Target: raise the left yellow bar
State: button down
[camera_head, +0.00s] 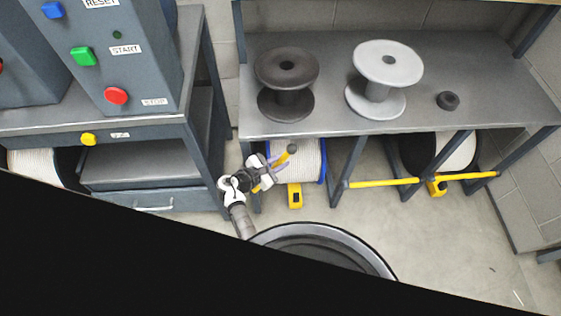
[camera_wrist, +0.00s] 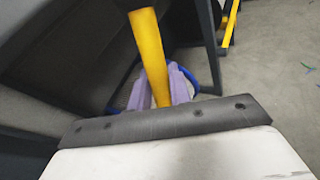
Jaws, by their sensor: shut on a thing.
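The left yellow bar (camera_head: 281,160) shows in the head view under the front of the bench, tilted, in front of a white-wound reel. My gripper (camera_head: 267,171) is at this bar and shut on it. In the wrist view the bar (camera_wrist: 151,52) runs from the top down between the purple fingers (camera_wrist: 166,85). A dark knob (camera_head: 292,149) is at the bar's upper end. The bar's lower end is hidden by the gripper. A second yellow bar (camera_head: 385,183) lies level across the right bay.
The white reel (camera_head: 305,160) with blue rims stands behind the bar, with a yellow block (camera_head: 295,195) before it. The bench (camera_head: 330,65) above carries a dark spool (camera_head: 286,80) and a light spool (camera_head: 385,75). A button cabinet (camera_head: 130,50) stands left.

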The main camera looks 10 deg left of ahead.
jog(key=c, duration=1.3)
grip_release()
jog(key=b+v, duration=0.1)
jog(key=v, duration=1.2)
jog(key=shift+s+a+r, duration=0.1)
jog(key=shift+s+a, duration=0.2)
